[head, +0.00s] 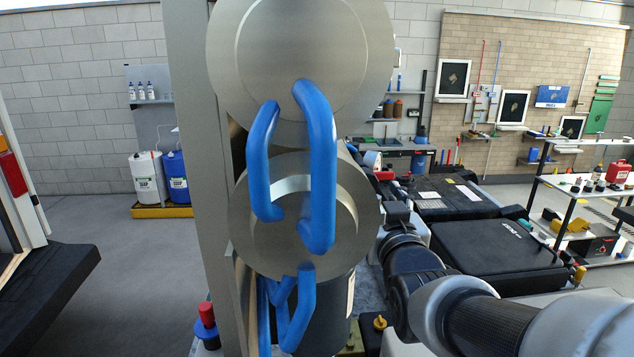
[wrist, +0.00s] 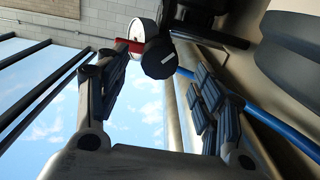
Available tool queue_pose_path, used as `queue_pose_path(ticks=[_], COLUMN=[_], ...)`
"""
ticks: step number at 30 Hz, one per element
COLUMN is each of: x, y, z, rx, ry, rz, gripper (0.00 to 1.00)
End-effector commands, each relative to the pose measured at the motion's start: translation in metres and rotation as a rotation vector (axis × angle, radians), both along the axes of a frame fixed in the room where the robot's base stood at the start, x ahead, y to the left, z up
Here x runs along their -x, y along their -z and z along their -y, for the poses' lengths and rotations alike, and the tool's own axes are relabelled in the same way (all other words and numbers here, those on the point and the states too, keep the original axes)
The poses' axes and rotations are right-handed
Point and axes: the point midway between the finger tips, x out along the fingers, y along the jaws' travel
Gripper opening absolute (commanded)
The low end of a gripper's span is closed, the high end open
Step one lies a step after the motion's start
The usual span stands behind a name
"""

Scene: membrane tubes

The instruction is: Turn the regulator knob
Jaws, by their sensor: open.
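The regulator knob (wrist: 158,57) is a dark, faceted cap in the upper middle of the wrist view. A white round gauge (wrist: 142,30) and a red fitting (wrist: 129,46) sit right beside it. My gripper (wrist: 154,68) is open, with one finger on each side of the picture and the knob showing in the gap between them. I cannot tell whether the fingertips reach past the knob; no contact is visible. In the head view, a pale gauge (head: 372,159) and a red part (head: 384,175) show beyond the metal cylinders. The knob is not clear there.
Large metal cylinders (head: 300,50) with blue hoses (head: 318,150) block the middle of the head view. A blue tube (wrist: 275,114) runs along the right of the wrist view. A bench with black cases (head: 500,250) stands at the right. Open floor lies at the left.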

Motion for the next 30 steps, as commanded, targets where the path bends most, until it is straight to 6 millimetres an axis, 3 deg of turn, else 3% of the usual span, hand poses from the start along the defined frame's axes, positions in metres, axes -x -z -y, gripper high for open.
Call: queue_pose_path(ticks=[3,10,20,30], x=[-0.023,-0.047,-0.051,-0.051], y=[0.0,-0.001,-0.001,-0.001], z=[0.0,0.0,0.0,0.0], rx=[0.0,0.0,0.0,0.0], ry=[0.0,0.0,0.0,0.0], rz=[-0.001,0.0,0.001,0.001], gripper=[0.62,0.62,0.62,0.4])
